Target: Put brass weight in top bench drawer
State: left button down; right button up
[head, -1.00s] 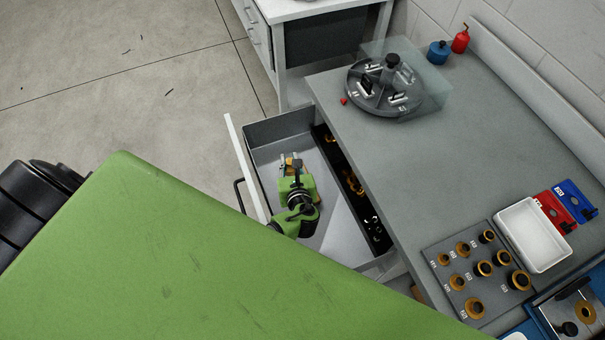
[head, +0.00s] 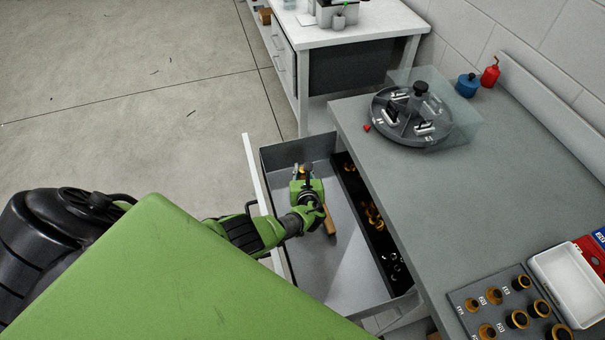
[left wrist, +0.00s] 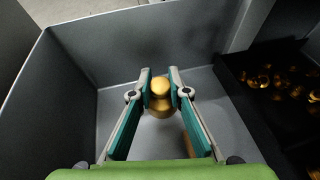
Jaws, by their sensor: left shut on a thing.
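The brass weight (left wrist: 160,95) is a small gold knobbed piece between the fingers of my left gripper (left wrist: 160,88), which is shut on it. In the head view my left gripper (head: 302,172) is inside the open bench drawer (head: 345,270), near its far end. The weight is mostly hidden there by the gripper. In the left wrist view the weight is over the grey drawer floor; I cannot tell whether it touches it. My right gripper is not in view.
A brown block (head: 328,219) lies in the drawer beside my gripper. A black divided strip (head: 366,210) with brass pieces runs along the drawer's right side. The bench top (head: 440,200) holds a round covered tray (head: 412,117), a weight rack (head: 505,310) and a white tray (head: 570,285).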

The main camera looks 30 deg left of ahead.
aim_at(302, 175)
pick_arm(q)
jog(key=shift+w+a+f+b, duration=0.1)
jog(key=shift+w+f+b, duration=0.05)
jog(key=shift+f+b, duration=0.65)
jog(key=shift+w+f+b, duration=0.1)
jog(key=shift+f+b, duration=0.45)
jog(key=shift+f, duration=0.35)
jog(key=shift+r, duration=0.1)
jog(key=shift+s, duration=0.1)
jog(key=shift+f, duration=0.25)
jog(key=c, duration=1.9)
grip_release()
